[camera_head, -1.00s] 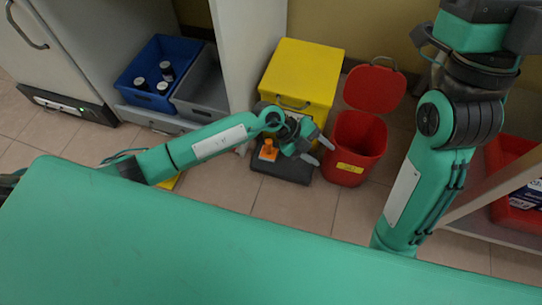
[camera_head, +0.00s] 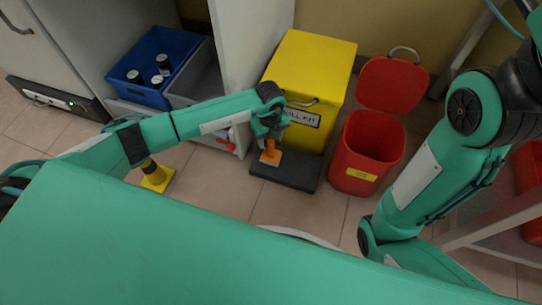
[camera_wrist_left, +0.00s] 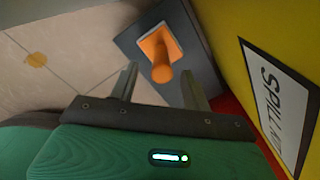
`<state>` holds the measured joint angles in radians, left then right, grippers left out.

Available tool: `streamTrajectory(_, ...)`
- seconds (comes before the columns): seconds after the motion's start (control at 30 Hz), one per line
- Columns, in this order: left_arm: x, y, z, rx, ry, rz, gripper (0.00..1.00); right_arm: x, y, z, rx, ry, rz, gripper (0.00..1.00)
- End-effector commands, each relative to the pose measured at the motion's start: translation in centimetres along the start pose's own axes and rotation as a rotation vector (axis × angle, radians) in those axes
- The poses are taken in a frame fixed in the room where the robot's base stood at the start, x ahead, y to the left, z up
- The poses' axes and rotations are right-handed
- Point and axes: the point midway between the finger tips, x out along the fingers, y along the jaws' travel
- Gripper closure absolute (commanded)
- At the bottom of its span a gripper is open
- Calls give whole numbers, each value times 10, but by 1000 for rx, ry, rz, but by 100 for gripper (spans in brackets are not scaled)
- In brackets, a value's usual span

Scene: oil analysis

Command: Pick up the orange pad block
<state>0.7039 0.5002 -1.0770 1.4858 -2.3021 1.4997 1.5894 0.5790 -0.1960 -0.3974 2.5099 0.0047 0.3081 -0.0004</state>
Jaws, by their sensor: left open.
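The orange pad block (camera_head: 270,156), with a pale pad around its base, stands on a dark flat platform (camera_head: 297,172) in front of the yellow bin. It also shows in the left wrist view (camera_wrist_left: 161,72), with its upright orange handle pointing toward the gripper. My left gripper (camera_head: 270,138) is just above the block and partly hides it in the head view. In the wrist view its two fingers (camera_wrist_left: 158,84) are apart, with the orange handle between and beyond them. Nothing is held. My right arm shows at the right, but its gripper is out of the picture.
The yellow spill kit bin (camera_head: 318,75) stands right behind the block. An open red bin (camera_head: 365,150) is to its right. A blue crate (camera_head: 150,62) and a grey crate (camera_head: 200,75) are at the left. A green surface (camera_head: 200,250) fills the foreground.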

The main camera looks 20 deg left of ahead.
Motion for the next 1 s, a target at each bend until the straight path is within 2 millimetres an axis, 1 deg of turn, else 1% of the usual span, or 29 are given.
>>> streamTrajectory(0.03, 9, 0, 0, 0, 1, 0, 52, -8, -1, -3, 1, 3, 2, 64)
streamTrajectory(0.2, 28, -3, -1, 1, 1, -1, 52, -20, -4, -10, 1, 13, 6, 64)
streamTrajectory(0.33, 42, -3, -1, 0, 1, 0, 52, -26, -7, -13, 7, 17, 5, 64)
streamTrajectory(0.43, 45, -3, -1, 1, 1, -1, 52, -27, -8, -13, 11, 16, 5, 64)
streamTrajectory(0.67, 44, -3, -1, 1, 1, -1, 52, -20, -10, -16, 18, 35, 7, 64)
streamTrajectory(0.7, 44, -3, -1, 1, 1, -1, 60, -20, -10, -16, 18, 35, 7, 64)
streamTrajectory(0.77, 44, -3, -1, 1, 1, -1, 71, -20, -10, -16, 18, 34, 7, 64)
streamTrajectory(0.8, 44, -2, -1, 1, 1, -1, 79, -20, -10, -16, 18, 34, 7, 64)
streamTrajectory(0.87, 44, -2, -1, 1, 1, -1, 91, -20, -10, -16, 18, 32, 7, 64)
streamTrajectory(0.9, 44, -2, -1, 1, 1, -1, 99, -21, -10, -15, 17, 31, 7, 64)
streamTrajectory(1.0, 44, -2, -1, 1, 1, -1, 100, -22, -10, -15, 17, 29, 6, 64)
